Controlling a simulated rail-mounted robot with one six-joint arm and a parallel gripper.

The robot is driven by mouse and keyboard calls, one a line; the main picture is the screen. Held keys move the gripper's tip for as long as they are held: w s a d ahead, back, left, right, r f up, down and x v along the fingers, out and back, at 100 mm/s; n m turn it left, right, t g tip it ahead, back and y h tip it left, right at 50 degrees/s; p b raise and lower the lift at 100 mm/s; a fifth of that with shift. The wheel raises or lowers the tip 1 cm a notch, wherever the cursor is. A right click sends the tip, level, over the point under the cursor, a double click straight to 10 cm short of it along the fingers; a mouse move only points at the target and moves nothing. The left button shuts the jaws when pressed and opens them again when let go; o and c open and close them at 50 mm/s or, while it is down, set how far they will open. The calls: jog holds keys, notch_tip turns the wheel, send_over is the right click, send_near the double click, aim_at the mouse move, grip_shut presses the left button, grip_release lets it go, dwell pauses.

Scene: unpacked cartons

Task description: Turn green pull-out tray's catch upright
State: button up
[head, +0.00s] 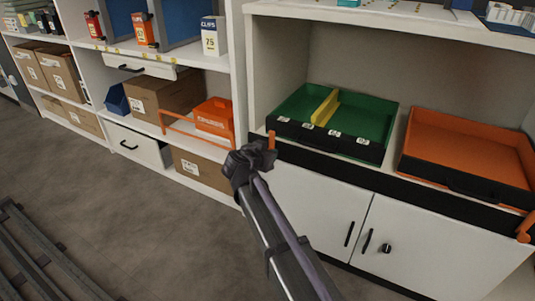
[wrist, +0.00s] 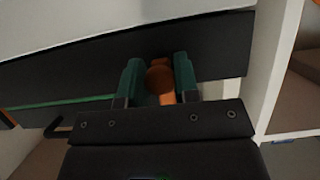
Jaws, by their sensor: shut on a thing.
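The green pull-out tray (head: 375,112) sits in the shelf bay in the head view, with a black front and a yellow divider (head: 325,108). Its orange catch (head: 271,140) stands about upright at the left end of the black rail below the tray. My gripper (head: 262,152) is at this catch. In the wrist view, the teal fingers of my gripper (wrist: 159,80) are shut on the orange catch (wrist: 160,76), one on each side. The fingers and palm hide part of the catch.
An orange tray (head: 465,147) is to the right, with another orange catch (head: 524,229) at the rail's right end. White cupboard doors (head: 320,215) are below. An orange bin (head: 213,115) and cartons fill the shelves at left. The floor (head: 110,200) at left is mostly clear.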

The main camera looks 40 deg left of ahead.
jog(key=o, duration=0.9)
jog(key=p+v, duration=0.4)
jog(key=v, duration=0.6)
jog(key=shift+s+d, duration=0.1)
jog(key=shift+s, duration=0.3)
